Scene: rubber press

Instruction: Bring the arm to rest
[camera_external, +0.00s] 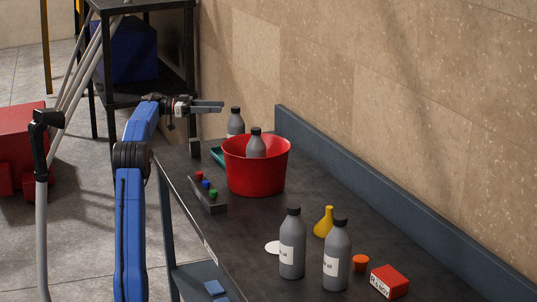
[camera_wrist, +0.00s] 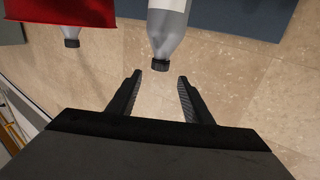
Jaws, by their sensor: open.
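My arm is blue and rises at the left of the table in the external view. My gripper (camera_external: 222,106) is held level above the table's far end, pointing right. In the wrist view my gripper (camera_wrist: 160,85) shows two dark fingers apart with nothing between them. A grey bottle with a black cap (camera_external: 236,122) stands just beyond and below the fingertips. A bottle also shows in the wrist view (camera_wrist: 168,30), upside down in the picture, ahead of the fingers and apart from them.
A red bucket (camera_external: 255,172) on the dark table (camera_external: 235,235) has a bottle (camera_external: 256,145) in it. Two labelled bottles (camera_external: 292,245) (camera_external: 336,258), a yellow funnel (camera_external: 325,222), an orange cap (camera_external: 361,263) and a red box (camera_external: 389,282) stand nearer. A button panel (camera_external: 208,194) lies left. The wall is behind.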

